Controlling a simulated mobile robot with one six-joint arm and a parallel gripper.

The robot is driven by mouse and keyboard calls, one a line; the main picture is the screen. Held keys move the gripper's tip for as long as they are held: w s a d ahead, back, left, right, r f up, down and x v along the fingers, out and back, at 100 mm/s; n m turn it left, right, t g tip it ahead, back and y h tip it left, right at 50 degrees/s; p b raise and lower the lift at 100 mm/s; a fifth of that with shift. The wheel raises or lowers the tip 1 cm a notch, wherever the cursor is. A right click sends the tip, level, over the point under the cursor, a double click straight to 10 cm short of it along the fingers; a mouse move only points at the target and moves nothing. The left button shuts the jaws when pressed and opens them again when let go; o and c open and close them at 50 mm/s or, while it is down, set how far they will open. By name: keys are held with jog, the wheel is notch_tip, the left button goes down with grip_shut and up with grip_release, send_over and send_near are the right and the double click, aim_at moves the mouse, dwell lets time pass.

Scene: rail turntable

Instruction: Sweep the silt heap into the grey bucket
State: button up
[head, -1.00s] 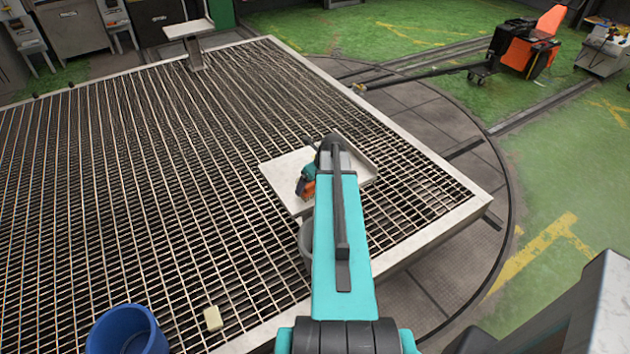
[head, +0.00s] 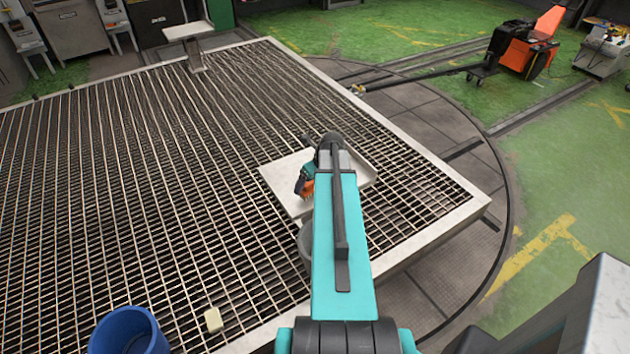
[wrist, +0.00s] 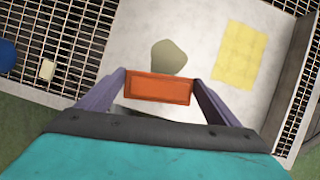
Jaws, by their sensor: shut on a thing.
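The silt heap (wrist: 168,57) is a small olive-grey mound on the pale tray (wrist: 135,35). My gripper (wrist: 159,86) is shut on an orange block-shaped tool (wrist: 158,91), its fingers at the two ends. The tool also shows in the head view (head: 308,188). In the wrist view it lies just below the heap, slightly overlapping its lower edge; contact cannot be told. The grey bucket (head: 304,240) is at the tray's near edge in the head view, mostly hidden behind my arm. The heap is not visible in the head view.
A yellow patch (wrist: 239,55) lies on the tray right of the heap. The tray has a raised wall (wrist: 291,82) on its right. A blue bucket (head: 128,333) and a cream block (head: 213,320) are on the grating (head: 130,190) at the near left. The grating beyond is largely clear.

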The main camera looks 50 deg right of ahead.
jog(key=shift+w+d+f+p, duration=0.1)
jog(key=shift+w+d+p, duration=0.35)
jog(key=shift+w, duration=1.25)
jog(key=shift+w+d+f, duration=0.1)
jog(key=shift+w+d, duration=0.65)
jog(key=shift+w, duration=0.95)
jog(key=shift+w+d+f+p, duration=0.1)
jog(key=shift+w+d+p, duration=0.35)
jog(key=shift+w, duration=1.25)
jog(key=shift+d, duration=0.15)
jog(key=shift+f+b, duration=0.4)
jog(key=shift+f, duration=0.2)
jog(key=shift+s+a+r, duration=0.1)
jog(key=shift+s+a, duration=0.2)
jog(key=shift+s, duration=0.6)
jog(key=shift+s+a, duration=0.3)
jog(key=shift+s, duration=0.6)
jog(key=shift+s, duration=0.1)
jog(key=shift+s+a, duration=0.35)
jog(key=shift+s, duration=0.45)
jog(key=shift+s+a, duration=0.3)
jog(key=shift+s, duration=0.5)
